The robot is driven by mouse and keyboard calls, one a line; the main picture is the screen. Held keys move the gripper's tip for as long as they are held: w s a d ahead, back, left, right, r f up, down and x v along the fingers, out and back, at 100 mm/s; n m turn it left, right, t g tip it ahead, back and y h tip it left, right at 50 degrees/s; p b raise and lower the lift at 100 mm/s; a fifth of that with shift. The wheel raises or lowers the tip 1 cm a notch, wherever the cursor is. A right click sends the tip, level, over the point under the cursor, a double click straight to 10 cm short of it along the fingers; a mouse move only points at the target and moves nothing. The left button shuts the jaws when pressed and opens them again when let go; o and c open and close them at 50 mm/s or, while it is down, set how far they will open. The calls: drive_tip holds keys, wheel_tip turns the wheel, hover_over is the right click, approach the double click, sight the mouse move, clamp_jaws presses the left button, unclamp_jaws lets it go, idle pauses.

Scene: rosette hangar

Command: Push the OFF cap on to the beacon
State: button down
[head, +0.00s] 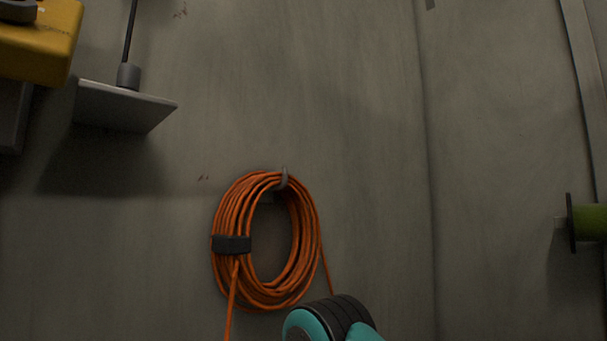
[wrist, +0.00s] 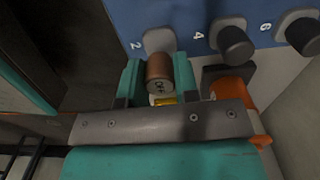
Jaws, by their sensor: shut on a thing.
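In the wrist view the OFF cap (wrist: 159,72), a brown cylinder with "OFF" on its end, sits between the two teal fingers of my gripper (wrist: 159,82). The gripper is shut on it. The cap is in front of a grey rounded plate (wrist: 162,40) by the number 2 on a blue panel (wrist: 185,14); I cannot tell whether it touches. I cannot make out a beacon in either view. The head view shows only part of my arm at the bottom, not the gripper.
Dark knobs (wrist: 233,42) stick out of the panel by numbers 4 and 6. An orange piece (wrist: 232,87) is right of the gripper. In the head view, an orange cable coil (head: 228,215) hangs on the wall, with a yellow box (head: 40,45) upper left and a green cylinder (head: 590,221) right.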

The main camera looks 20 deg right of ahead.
drive_tip(key=shift+r+p, duration=1.65)
drive_tip(key=shift+r, duration=0.05)
drive_tip(key=shift+w, duration=0.1)
drive_tip(key=w+d+r, duration=0.2)
drive_tip(key=w+r, duration=0.1)
drive_tip(key=w, duration=0.1)
drive_tip(key=w+d+r, duration=0.2)
drive_tip(key=w+r, duration=0.2)
drive_tip(key=w+d+r, duration=0.2)
drive_tip(key=w+r, duration=0.1)
drive_tip(key=w, duration=0.1)
drive_tip(key=shift+d+r, duration=0.35)
drive_tip(key=shift+f, duration=2.75)
drive_tip(key=shift+p, duration=1)
drive_tip(key=shift+f, duration=0.5)
